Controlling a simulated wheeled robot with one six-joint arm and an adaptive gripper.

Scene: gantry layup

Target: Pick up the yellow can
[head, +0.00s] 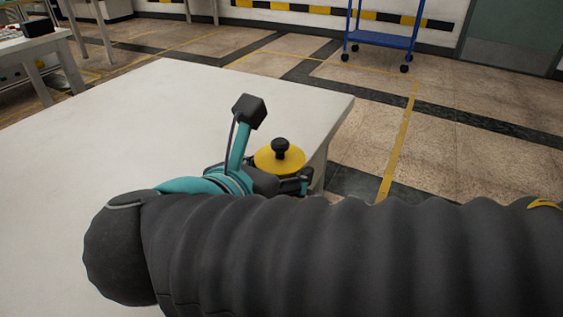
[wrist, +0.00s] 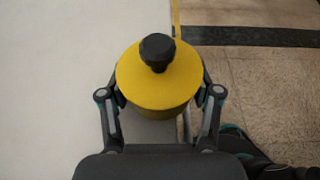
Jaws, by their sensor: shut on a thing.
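The yellow can (wrist: 150,85) has a round yellow top with a black knob (wrist: 157,52). In the wrist view it sits between the two fingers of my gripper (wrist: 160,92), which is shut on it. In the head view the can (head: 268,160) shows beyond my dark arm, near the right edge of the white table (head: 130,130). The arm hides its lower part there, and my gripper (head: 285,184) is partly hidden too. I cannot tell whether the can touches the table.
The table's right edge is close to the can, with tiled floor beyond it. A blue cart (head: 385,38) stands at the back right. Another table (head: 35,45) stands at the far left. The middle of the white table is clear.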

